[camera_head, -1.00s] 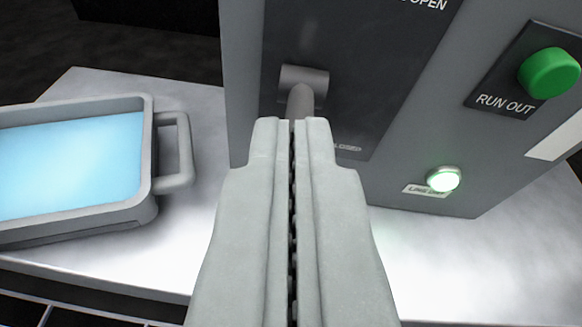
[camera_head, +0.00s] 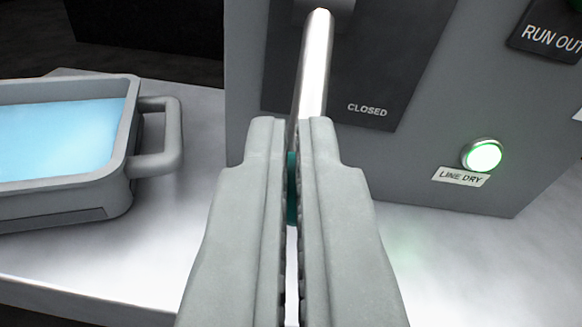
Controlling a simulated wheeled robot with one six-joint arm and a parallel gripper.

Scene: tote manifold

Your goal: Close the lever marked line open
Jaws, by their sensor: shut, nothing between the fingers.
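The lever's bright metal rod (camera_head: 314,65) comes down from a dark plate (camera_head: 410,65) on the grey cabinet, towards the plate's CLOSED label (camera_head: 367,110). Its lower part passes behind my fingertips, and a bit of teal, likely its grip, shows through the narrow slit between them. My gripper (camera_head: 291,130) is shut with nothing held, its tips in front of the lower rod. I cannot tell whether they touch it. The lever's pivot is mostly cut off at the top edge, and the line open label is out of view.
A lit green lamp (camera_head: 481,155) sits above a LINE DRY label (camera_head: 461,177) on the cabinet (camera_head: 520,120). A RUN OUT plate (camera_head: 550,36) is at upper right. A grey tote (camera_head: 125,165) with light blue contents and a side handle stands left on the pale bench (camera_head: 190,235).

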